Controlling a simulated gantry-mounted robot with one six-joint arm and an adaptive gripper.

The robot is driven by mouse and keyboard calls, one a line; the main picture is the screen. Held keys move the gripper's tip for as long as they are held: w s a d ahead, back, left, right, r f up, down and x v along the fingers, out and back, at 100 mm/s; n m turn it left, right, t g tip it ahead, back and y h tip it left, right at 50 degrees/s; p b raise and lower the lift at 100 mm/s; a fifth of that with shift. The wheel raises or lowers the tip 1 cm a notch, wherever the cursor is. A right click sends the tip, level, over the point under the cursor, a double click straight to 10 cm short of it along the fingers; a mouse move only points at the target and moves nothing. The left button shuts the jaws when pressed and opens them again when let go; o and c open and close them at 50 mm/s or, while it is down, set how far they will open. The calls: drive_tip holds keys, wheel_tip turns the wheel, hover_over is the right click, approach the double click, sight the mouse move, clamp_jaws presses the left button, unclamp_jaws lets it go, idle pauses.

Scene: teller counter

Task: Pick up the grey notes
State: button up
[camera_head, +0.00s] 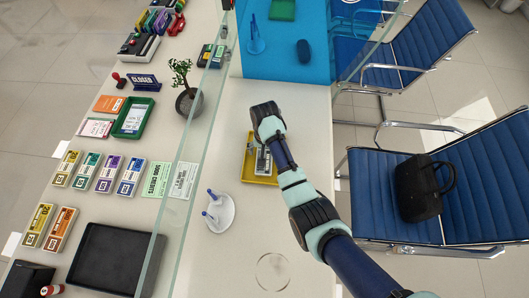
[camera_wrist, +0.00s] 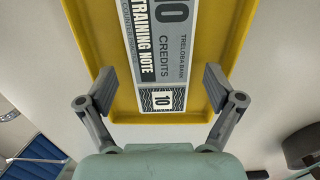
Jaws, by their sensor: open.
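The grey notes (camera_head: 263,160) lie in a yellow tray (camera_head: 248,176) on the counter, partly hidden under my arm in the head view. In the wrist view the grey notes (camera_wrist: 171,50) show a "10 credits" training note print, lying lengthwise in the yellow tray (camera_wrist: 100,35). My gripper (camera_wrist: 159,90) is open above the tray, with one finger on each side of the notes' near end. Neither finger appears to touch the notes.
A glass screen (camera_head: 200,130) runs along the counter left of the tray. A white stand with blue pegs (camera_head: 219,212) is at lower left of the tray. A potted plant (camera_head: 187,100) and several coloured note stacks (camera_head: 108,172) lie beyond the glass. The counter below the tray is mostly clear.

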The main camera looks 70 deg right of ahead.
drive_tip(key=shift+f, duration=0.2)
drive_tip(key=shift+c, duration=0.2)
drive_tip(key=c, duration=1.2)
drive_tip(key=shift+r, duration=0.15)
wheel_tip(320, 180, up, 20)
drive_tip(key=p, duration=1)
